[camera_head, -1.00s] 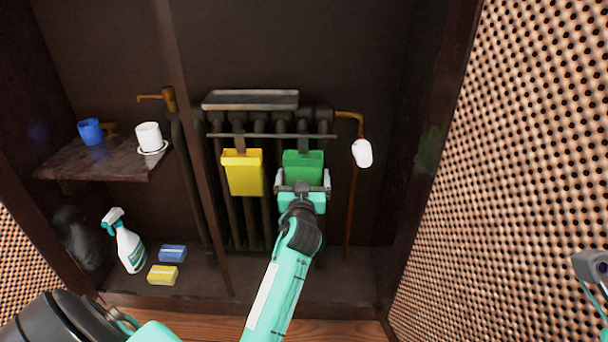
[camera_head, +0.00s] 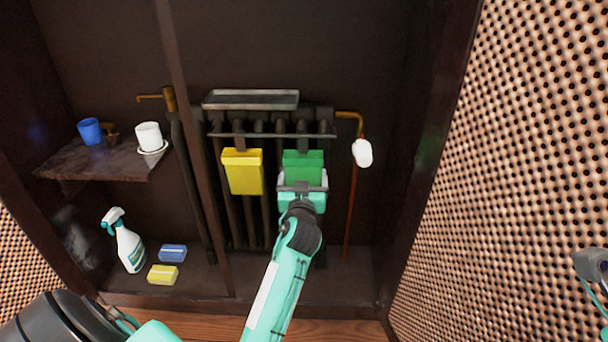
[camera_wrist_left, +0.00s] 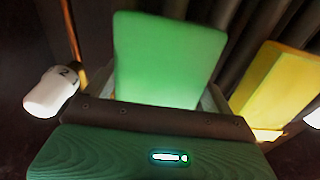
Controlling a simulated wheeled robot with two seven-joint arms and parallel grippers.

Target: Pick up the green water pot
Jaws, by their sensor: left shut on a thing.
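The green water pot (camera_head: 303,166) hangs upright on the front of the radiator, just below a horizontal rail. My left gripper (camera_head: 302,184) is at its lower part and shut on it, with the fingers at its two sides. In the left wrist view the pot (camera_wrist_left: 168,58) stands up between the fingers, and the gripper body hides its lower end. At the right edge of the head view is a small part of my right arm (camera_head: 592,266); its fingertips cannot be made out.
A yellow pot (camera_head: 243,172) hangs just left of the green one on the radiator (camera_head: 230,120). A white valve knob (camera_head: 362,153) on a copper pipe is close on the right. A shelf (camera_head: 95,165) with cups is at left; a spray bottle (camera_head: 130,248) and sponges stand below.

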